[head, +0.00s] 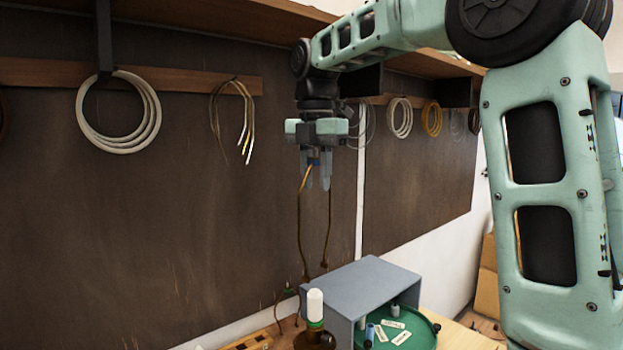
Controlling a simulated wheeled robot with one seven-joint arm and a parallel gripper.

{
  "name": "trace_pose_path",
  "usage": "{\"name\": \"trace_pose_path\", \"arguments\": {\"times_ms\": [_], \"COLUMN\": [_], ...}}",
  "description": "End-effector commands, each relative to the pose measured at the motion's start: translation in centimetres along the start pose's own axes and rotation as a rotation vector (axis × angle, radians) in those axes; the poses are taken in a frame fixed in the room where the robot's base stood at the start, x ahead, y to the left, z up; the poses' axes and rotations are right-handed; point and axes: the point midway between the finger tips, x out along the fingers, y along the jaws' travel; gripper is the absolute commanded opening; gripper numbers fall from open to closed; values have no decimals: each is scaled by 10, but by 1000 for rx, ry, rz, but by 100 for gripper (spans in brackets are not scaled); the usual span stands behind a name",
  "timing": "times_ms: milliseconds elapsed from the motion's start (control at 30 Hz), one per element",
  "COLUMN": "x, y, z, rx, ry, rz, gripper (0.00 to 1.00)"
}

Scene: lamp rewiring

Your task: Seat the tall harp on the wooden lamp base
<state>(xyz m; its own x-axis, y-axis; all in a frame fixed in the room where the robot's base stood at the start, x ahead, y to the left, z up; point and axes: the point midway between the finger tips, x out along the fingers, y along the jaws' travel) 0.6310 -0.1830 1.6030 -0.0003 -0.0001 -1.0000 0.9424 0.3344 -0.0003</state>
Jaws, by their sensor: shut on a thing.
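My gripper (317,182) is shut on the top of the tall harp (300,220), a thin brown wire loop. The harp hangs upright with its two legs pointing down, in front of the dark board. A small blue and orange part shows between the fingers. Below, at the bottom edge, stands a dark brown lamp body (313,341) with a green ring and a white rounded top (315,303). The harp's lower ends are above and apart from it. I cannot tell for sure that this is the wooden lamp base; its lower part is cut off.
A grey open-fronted box (362,284) stands right of the lamp body, with a green round tray (420,327) holding labels and small cylinders. A wooden piece (248,342) lies at the lower left. Wire coils (118,142) hang on the board behind.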

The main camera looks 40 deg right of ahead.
Motion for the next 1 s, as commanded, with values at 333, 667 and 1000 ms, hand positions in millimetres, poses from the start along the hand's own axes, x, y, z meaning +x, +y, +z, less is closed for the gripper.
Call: {"name": "trace_pose_path", "arguments": {"times_ms": [333, 667, 1000], "x": [18, 44, 70], "y": [0, 0, 0], "z": [0, 0, 0], "rx": [0, 0, 0], "ry": [0, 0, -1], "rz": [0, 0, 0], "gripper": [0, 0, 0]}}
